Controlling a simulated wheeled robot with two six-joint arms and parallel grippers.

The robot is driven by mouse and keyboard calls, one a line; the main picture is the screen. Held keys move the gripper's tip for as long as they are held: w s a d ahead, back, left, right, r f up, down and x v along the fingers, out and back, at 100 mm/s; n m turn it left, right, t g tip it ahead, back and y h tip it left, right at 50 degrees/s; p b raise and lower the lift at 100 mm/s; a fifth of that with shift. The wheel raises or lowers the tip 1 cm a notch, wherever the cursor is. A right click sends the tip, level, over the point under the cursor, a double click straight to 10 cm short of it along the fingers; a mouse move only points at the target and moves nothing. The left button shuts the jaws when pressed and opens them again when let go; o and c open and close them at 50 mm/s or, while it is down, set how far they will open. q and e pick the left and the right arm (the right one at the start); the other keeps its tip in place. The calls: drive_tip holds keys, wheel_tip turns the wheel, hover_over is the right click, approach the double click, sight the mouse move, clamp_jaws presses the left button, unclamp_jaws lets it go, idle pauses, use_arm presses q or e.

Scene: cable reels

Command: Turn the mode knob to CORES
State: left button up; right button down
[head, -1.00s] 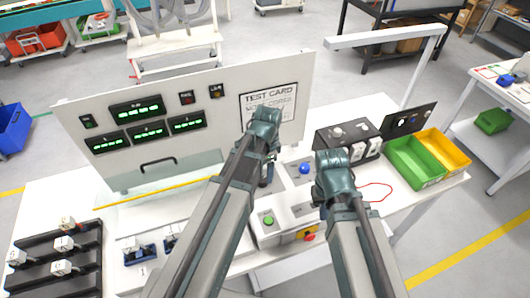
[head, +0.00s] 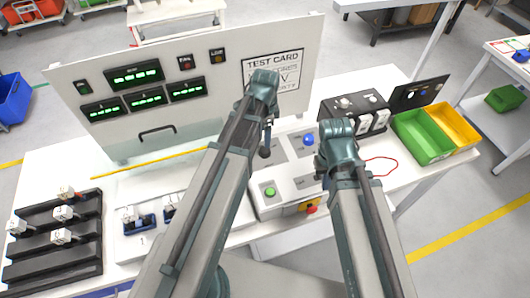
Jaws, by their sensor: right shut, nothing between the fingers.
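The control box (head: 285,205) has a green button (head: 270,191), a blue button (head: 308,140) and a red button on yellow (head: 311,208). I cannot make out the mode knob or its CORES marking; my arms cover part of the box. My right gripper (head: 324,179) is shut and empty over the right side of the box, partly hidden by its own wrist. My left gripper (head: 266,148) hangs over the back left of the box, beside the upright panel; its small dark fingers do not show whether they are open.
The upright panel (head: 215,120) carries green displays and a test card (head: 272,70). A black box with knobs (head: 344,103), a green bin (head: 425,137) and a yellow bin (head: 455,127) stand right. A black rack (head: 60,245) stands left. A red wire (head: 382,160) lies on the table.

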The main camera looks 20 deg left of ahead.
sight(265, 150)
use_arm(q)
wheel_tip(265, 150, down, 9)
drive_tip(key=b, duration=0.8)
drive_tip(key=shift+w+a+f, duration=0.1)
drive_tip(key=shift+w+f, duration=0.05)
use_arm(e)
wheel_tip(265, 150, down, 9)
drive_tip(key=shift+f, duration=0.15)
use_arm(q)
clamp_jaws()
